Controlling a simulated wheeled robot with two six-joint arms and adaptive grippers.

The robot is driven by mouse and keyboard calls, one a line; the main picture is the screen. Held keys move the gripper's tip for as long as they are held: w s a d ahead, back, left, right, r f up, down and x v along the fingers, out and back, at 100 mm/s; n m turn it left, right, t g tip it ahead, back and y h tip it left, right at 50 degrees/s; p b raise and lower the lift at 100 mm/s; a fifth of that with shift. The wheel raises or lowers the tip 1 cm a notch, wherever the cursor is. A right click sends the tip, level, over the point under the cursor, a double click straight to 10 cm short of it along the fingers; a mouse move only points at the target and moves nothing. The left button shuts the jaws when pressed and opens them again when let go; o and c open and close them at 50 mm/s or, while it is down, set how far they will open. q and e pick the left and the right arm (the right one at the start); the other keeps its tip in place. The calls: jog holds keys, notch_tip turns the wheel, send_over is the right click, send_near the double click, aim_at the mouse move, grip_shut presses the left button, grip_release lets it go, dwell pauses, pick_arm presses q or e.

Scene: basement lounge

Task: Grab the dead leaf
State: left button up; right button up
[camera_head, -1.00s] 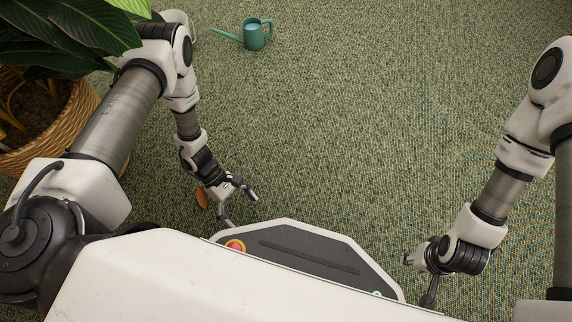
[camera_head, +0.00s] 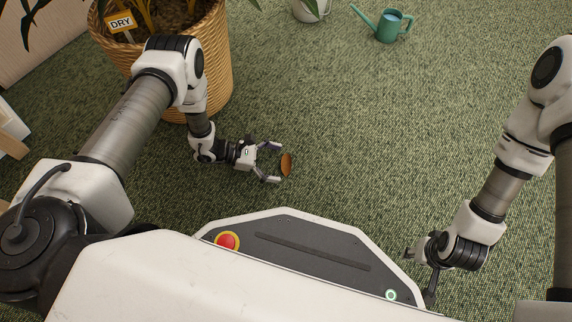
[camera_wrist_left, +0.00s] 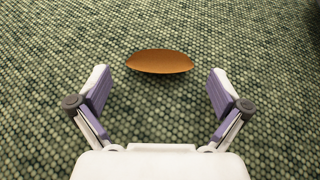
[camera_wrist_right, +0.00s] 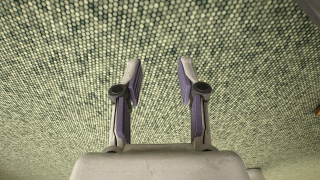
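The dead leaf (camera_head: 286,164) is a brown-orange oval lying on the green carpet, just beyond the fingertips of my left gripper (camera_head: 272,163). In the left wrist view the leaf (camera_wrist_left: 159,62) lies crosswise ahead of the gripper (camera_wrist_left: 160,88), centred between the two spread fingers and apart from them. The left gripper is open and empty. My right gripper (camera_head: 422,272) is at the right, beside my base. In the right wrist view the right gripper (camera_wrist_right: 159,72) is open and empty above bare carpet.
A wicker planter (camera_head: 213,75) with a "DRY" sign (camera_head: 120,22) stands behind my left arm. A green watering can (camera_head: 388,25) and a pale pot (camera_head: 310,10) stand at the far side. The carpet in the middle is clear.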

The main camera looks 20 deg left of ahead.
pick_arm(q)
jog(key=c, duration=0.6)
jog(key=shift+c, duration=0.2)
